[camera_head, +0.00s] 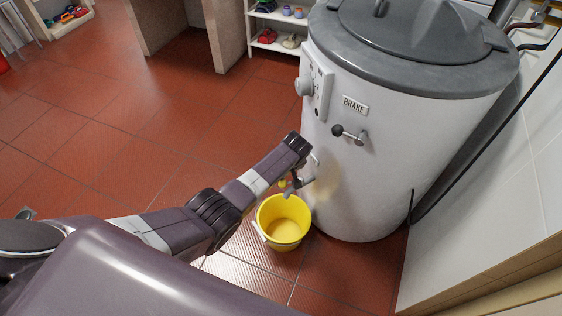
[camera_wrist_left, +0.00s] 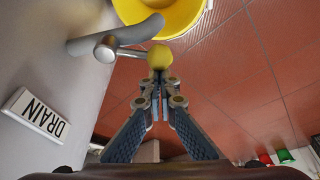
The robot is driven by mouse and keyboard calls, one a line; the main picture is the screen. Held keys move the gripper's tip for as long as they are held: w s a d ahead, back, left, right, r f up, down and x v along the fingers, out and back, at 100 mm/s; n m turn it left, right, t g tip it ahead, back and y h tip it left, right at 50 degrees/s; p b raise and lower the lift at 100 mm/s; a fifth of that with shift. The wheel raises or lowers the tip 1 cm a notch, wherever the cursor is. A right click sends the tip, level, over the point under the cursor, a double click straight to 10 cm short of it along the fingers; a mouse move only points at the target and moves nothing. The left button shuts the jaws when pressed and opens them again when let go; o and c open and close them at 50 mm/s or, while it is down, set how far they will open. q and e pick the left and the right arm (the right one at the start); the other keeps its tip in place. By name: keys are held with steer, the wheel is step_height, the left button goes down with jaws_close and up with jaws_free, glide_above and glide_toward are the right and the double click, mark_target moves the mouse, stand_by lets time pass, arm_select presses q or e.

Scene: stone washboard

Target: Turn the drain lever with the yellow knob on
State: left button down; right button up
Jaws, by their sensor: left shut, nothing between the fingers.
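The white drum-shaped machine (camera_head: 375,150) stands on the right in the head view. In the left wrist view its drain lever is a metal rod (camera_wrist_left: 125,52) with a yellow knob (camera_wrist_left: 159,56) at its end, beside a grey spout (camera_wrist_left: 128,36). A "DRAIN" label (camera_wrist_left: 38,115) is on the machine's wall. My left gripper (camera_wrist_left: 160,84) is shut and empty, its fingertips right at the knob; I cannot tell whether they touch it. In the head view the arm partly hides the yellow knob (camera_head: 282,184). My right gripper is not in view.
A yellow bucket (camera_head: 284,238) stands on the red tiled floor below the spout. A brake lever with a black knob (camera_head: 338,131) sticks out higher on the machine. A white tiled wall (camera_head: 500,190) is at the right.

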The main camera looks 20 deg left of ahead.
arm_select(q)
steer(key=shift+s+d+n, duration=0.25)
steer(key=shift+s+n, duration=0.2)
steer(key=shift+n, duration=0.35)
steer(key=shift+s+d+n+g+y, duration=0.2)
steer(key=shift+s+n+g+y, duration=0.15)
steer(key=shift+n, duration=0.25)
steer(key=shift+s+d, duration=0.15)
steer(key=shift+s, duration=0.1)
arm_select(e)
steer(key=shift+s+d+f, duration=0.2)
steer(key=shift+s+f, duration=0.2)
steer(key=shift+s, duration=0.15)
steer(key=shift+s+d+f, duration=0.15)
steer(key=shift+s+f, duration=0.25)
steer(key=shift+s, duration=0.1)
arm_select(q)
steer(key=shift+s, duration=0.1)
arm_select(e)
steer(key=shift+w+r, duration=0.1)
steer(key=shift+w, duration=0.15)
arm_select(q)
steer(key=shift+d, duration=0.1)
steer(key=v, duration=1.2)
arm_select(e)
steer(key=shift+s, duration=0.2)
